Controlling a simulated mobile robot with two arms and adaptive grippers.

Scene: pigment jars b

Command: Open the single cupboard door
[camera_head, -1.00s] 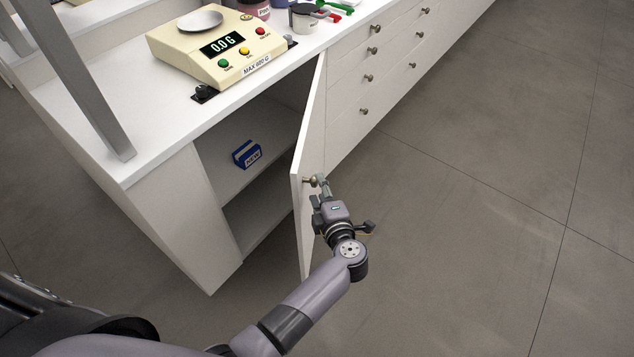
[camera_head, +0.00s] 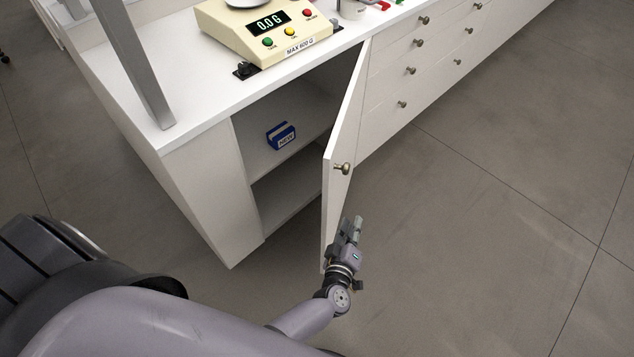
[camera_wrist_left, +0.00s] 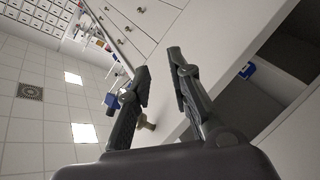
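The white cupboard door (camera_head: 345,150) stands partly open, swung outward on its hinge side by the drawers. Its round metal knob (camera_head: 343,168) is near the top of the free edge. My left gripper (camera_head: 352,222) is below the knob, in front of the lower part of the door, and clear of the knob. In the left wrist view the two fingers (camera_wrist_left: 158,65) are spread apart with nothing held between them. A knob (camera_wrist_left: 148,122) shows there beside the left finger. My right gripper is not in view.
The open cupboard shows a shelf (camera_head: 262,160) with a blue box labelled NEW (camera_head: 281,136). A cream scale (camera_head: 265,30) stands on the white worktop (camera_head: 150,75). Drawers (camera_head: 425,55) continue to the right. The grey floor (camera_head: 480,230) right of the door is clear.

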